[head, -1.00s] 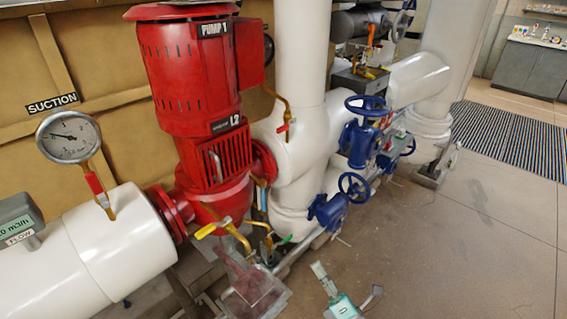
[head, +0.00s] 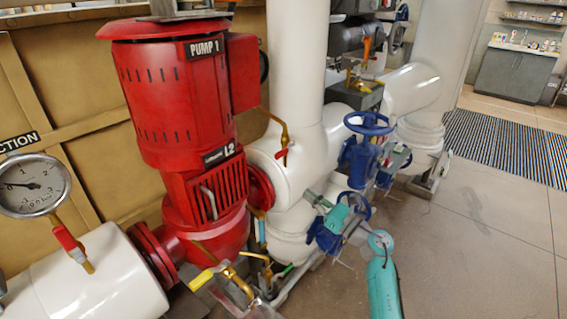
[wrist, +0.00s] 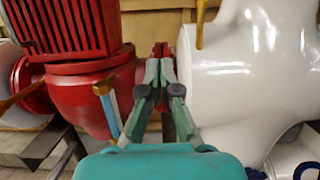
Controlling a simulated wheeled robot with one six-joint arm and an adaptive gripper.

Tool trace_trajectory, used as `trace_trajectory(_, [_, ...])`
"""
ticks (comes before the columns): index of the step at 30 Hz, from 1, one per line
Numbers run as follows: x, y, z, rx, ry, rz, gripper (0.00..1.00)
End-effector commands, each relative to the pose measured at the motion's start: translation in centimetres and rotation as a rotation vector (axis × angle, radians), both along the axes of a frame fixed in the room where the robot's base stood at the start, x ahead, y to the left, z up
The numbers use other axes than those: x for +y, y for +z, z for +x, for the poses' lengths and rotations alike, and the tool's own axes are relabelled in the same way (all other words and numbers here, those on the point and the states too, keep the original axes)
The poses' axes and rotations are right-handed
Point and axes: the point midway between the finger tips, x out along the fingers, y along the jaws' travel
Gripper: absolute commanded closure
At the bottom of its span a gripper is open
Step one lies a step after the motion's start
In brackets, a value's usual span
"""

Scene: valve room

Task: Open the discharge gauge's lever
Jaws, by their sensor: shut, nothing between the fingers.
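A red lever (head: 283,156) hangs on a thin brass line in front of the white discharge pipe, just right of the red pump. The gauge above that line is not visible in these views. My teal gripper (head: 308,194) is below and right of this lever, apart from it, pointing toward the white pipe. In the wrist view my grey fingertips (wrist: 160,68) are together and empty, in front of the red flange. A piece of the brass line (wrist: 200,24) shows above them; the red lever cannot be made out there.
Blue handwheels (head: 368,123) stand close to the right of my gripper. The red pump (head: 185,100) blocks the left. A yellow lever (head: 204,277) and a blue lever (head: 262,232) are lower down. The suction gauge (head: 32,186) has its own red lever. Floor is free at right.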

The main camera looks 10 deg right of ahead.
Motion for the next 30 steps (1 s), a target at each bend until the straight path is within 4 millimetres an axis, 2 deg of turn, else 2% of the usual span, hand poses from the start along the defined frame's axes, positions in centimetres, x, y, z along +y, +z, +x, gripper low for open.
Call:
trace_trajectory(16, [0.4,0.3,0.8,-0.004,-0.001,-0.011,1.0])
trace_trajectory(20, [1.5,0.9,2.2,-0.005,0.001,-0.011,1.0])
trace_trajectory(30, [5.0,2.4,7.2,-0.005,0.0,-0.01,1.0])
